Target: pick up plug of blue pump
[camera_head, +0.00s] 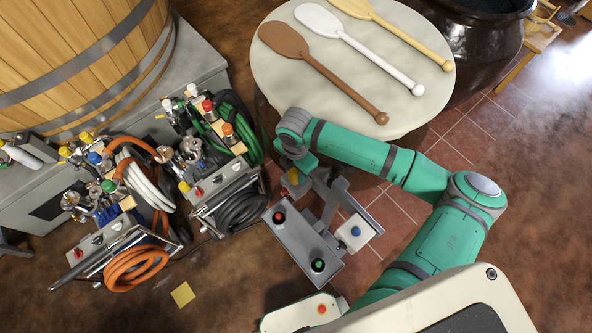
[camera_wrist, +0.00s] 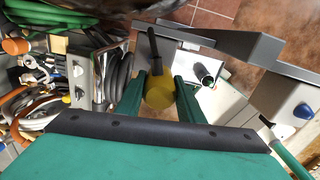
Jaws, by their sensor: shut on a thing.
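My gripper (camera_wrist: 158,100) is shut on a yellow round plug (camera_wrist: 158,92), with one green finger on each side of it. In the head view the yellow piece (camera_head: 293,177) shows at the end of my green arm, above the back of a grey panel stand. A black rod-like part (camera_wrist: 153,45) shows just beyond the yellow piece in the wrist view; I cannot tell whether they are joined. A white box with a blue button (camera_head: 355,231) is on the stand's right side. I cannot tell from colour which pump the plug belongs to.
The grey panel (camera_head: 300,243) has a red-centred and a green-centred black fitting. Two hose-laden pump carts, with orange hose (camera_head: 137,268) and black hose (camera_head: 242,208), stand left. A round table (camera_head: 285,85) with three paddles is behind my arm. Floor at front left is mostly clear.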

